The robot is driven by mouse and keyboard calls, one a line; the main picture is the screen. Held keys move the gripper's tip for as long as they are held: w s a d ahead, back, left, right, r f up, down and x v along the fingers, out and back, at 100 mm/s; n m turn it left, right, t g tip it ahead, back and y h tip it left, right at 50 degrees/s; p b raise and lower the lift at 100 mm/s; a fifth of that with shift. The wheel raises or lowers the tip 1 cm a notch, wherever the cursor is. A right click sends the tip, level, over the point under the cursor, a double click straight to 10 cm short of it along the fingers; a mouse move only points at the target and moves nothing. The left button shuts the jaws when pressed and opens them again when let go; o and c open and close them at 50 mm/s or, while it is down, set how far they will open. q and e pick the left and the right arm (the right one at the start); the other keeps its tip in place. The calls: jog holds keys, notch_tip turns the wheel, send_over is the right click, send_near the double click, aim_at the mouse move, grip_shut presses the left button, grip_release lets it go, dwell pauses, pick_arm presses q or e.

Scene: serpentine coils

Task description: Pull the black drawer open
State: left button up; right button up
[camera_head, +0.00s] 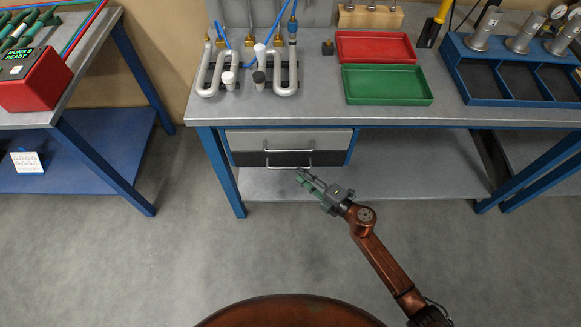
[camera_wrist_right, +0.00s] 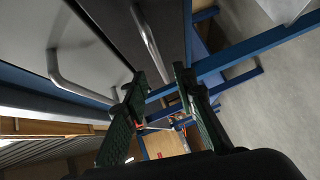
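The black drawer (camera_head: 330,159) sits under the workbench, below a light grey drawer (camera_head: 242,139). Both look closed. The black drawer's silver bar handle (camera_head: 280,165) also shows in the right wrist view (camera_wrist_right: 148,38). My right gripper (camera_head: 299,174) is at the right part of this handle in the head view. In the right wrist view its two green-padded fingers (camera_wrist_right: 159,84) stand apart, and the handle's end lies in line with the gap between them. I cannot tell whether they touch it. My left gripper is not in view.
The bench's blue leg (camera_head: 222,172) stands left of the drawers, with a lower shelf (camera_head: 400,180) behind and to the right. The grey floor (camera_head: 180,250) before the drawers is clear. A red tray (camera_head: 375,47) and a green tray (camera_head: 386,85) lie on the bench.

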aim_at(290, 168)
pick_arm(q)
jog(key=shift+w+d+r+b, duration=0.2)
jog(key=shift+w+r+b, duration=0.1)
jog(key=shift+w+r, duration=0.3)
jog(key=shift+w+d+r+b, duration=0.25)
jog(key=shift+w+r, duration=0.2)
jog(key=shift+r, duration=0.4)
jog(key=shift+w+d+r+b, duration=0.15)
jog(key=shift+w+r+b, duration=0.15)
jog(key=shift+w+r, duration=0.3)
pick_arm(e)
jog(key=shift+x, duration=3.2)
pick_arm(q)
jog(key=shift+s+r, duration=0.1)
pick_arm(e)
grip_shut()
jog(key=shift+f, duration=0.1)
